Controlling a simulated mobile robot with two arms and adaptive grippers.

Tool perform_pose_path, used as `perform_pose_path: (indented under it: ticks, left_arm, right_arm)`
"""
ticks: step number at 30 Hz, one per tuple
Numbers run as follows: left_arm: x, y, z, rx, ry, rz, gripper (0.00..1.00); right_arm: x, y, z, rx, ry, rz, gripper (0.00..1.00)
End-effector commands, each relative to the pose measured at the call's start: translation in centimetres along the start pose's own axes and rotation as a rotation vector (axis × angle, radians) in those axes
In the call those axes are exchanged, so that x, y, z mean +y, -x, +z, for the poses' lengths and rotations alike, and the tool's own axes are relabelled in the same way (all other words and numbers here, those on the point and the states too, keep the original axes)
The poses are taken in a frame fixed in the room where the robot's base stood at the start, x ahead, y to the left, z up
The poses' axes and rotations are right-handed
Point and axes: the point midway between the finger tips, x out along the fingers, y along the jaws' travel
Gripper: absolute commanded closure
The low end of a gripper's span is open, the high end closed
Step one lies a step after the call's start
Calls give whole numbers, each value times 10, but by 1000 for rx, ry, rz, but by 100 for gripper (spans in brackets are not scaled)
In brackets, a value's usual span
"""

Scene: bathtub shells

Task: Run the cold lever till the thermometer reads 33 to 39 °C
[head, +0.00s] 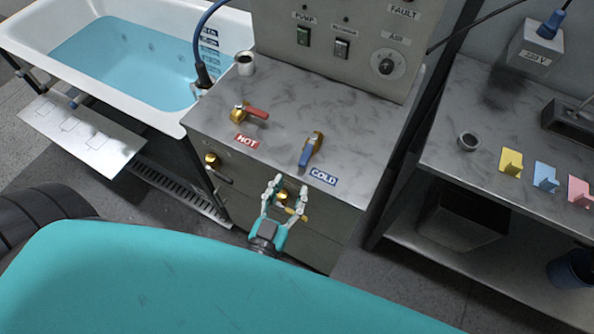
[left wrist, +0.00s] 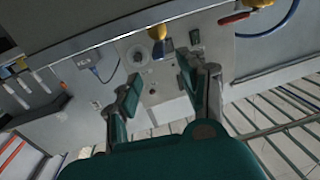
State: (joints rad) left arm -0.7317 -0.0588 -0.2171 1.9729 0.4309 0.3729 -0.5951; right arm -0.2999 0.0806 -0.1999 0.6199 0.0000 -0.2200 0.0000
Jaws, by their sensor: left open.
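The cold lever (head: 311,153) is blue on a brass valve, beside the COLD label (head: 323,177) on the marbled counter. Its blue handle slants toward the counter's front edge. It also shows in the left wrist view (left wrist: 194,38). The hot lever (head: 256,113) is red and points right, above the HOT label. My left gripper (head: 284,190) is open and empty, in front of the cabinet face, nearer the camera than the cold lever and apart from it. Its two fingers show in the left wrist view (left wrist: 158,86). I cannot make out a thermometer or reading. My right gripper is not in view.
The white bathtub (head: 215,22) at left holds blue water (head: 125,60). A control panel (head: 345,20) rises behind the counter. Brass fittings (head: 212,160) stick out of the cabinet front.

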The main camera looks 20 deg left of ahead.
Motion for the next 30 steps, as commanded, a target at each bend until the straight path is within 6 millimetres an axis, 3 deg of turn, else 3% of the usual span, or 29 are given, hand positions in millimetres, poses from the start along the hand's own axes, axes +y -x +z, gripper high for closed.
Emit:
perform_pose_path:
  ticks: [4, 13, 17, 20, 23, 24, 27, 30]
  left_arm:
    - [0, 14, 0, -1, 0, 1, 58]
    - [0, 17, 0, 1, 0, 1, 58]
    - [3, 17, 8, -15, -2, 11, 72]
    - [12, 19, 48, -94, -10, 56, 85]
    - [26, 30, 124, -252, -29, 135, 98]
    - [29, 37, 160, -330, -37, 166, 100]
    - [30, 62, 239, -522, -58, 226, 100]
    - [24, 87, 294, -672, -75, 257, 100]
  right_arm:
    - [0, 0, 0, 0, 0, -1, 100]
    - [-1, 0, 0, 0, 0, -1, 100]
    - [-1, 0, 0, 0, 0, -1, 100]
    - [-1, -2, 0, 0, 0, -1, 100]
    - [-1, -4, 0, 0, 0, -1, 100]
    - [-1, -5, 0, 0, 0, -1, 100]
    - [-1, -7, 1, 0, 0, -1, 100]
    - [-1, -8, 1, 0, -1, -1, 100]
